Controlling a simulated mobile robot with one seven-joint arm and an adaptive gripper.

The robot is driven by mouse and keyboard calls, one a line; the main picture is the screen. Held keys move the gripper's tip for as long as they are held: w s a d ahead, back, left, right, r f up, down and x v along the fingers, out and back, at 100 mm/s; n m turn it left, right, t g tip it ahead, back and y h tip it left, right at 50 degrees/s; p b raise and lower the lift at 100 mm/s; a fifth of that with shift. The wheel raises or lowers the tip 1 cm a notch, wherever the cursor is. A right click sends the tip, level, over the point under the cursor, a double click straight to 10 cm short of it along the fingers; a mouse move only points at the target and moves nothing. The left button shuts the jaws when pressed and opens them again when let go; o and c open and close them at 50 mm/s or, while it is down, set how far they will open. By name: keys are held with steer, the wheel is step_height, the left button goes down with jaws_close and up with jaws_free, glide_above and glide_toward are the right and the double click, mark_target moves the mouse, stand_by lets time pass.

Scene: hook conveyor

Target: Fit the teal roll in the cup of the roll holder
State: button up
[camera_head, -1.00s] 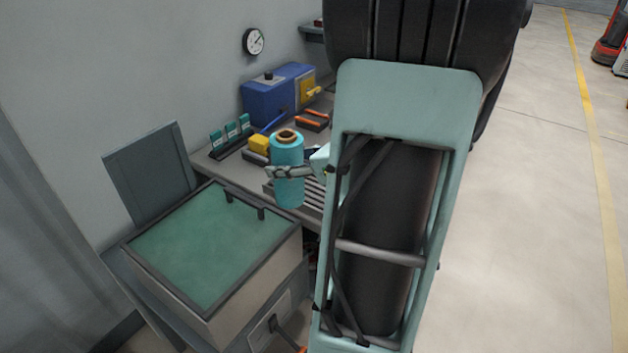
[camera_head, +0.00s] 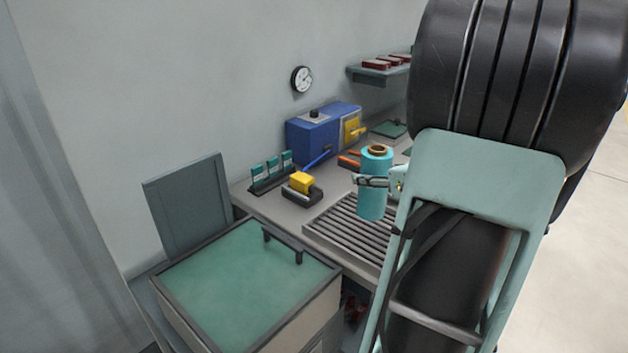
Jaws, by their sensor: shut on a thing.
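The teal roll (camera_head: 371,203) is upright, with a brown core showing at its top. My gripper (camera_head: 371,181) is shut around the roll's middle, coming in from the right. In the picture the roll overlaps the slatted grey rack on the bench; it appears to be held above it, but the gap cannot be judged. I cannot pick out the roll holder or its cup with certainty; it may be hidden behind my arm.
The grey bench (camera_head: 262,205) carries a blue machine (camera_head: 312,143), a small yellow-and-black item (camera_head: 301,188), a stand with teal cards (camera_head: 271,175) and the slatted rack (camera_head: 347,236). A green-topped box (camera_head: 238,280) stands in front. My arm blocks the right side.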

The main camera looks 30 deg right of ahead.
steer(key=w+d+f+b, duration=0.3)
steer(key=w+f, duration=0.1)
steer(key=f, duration=0.5)
steer(key=shift+w+d+b, duration=0.35)
steer(key=shift+d, duration=0.05)
steer(key=shift+f, duration=0.25)
steer(key=o, duration=1.8)
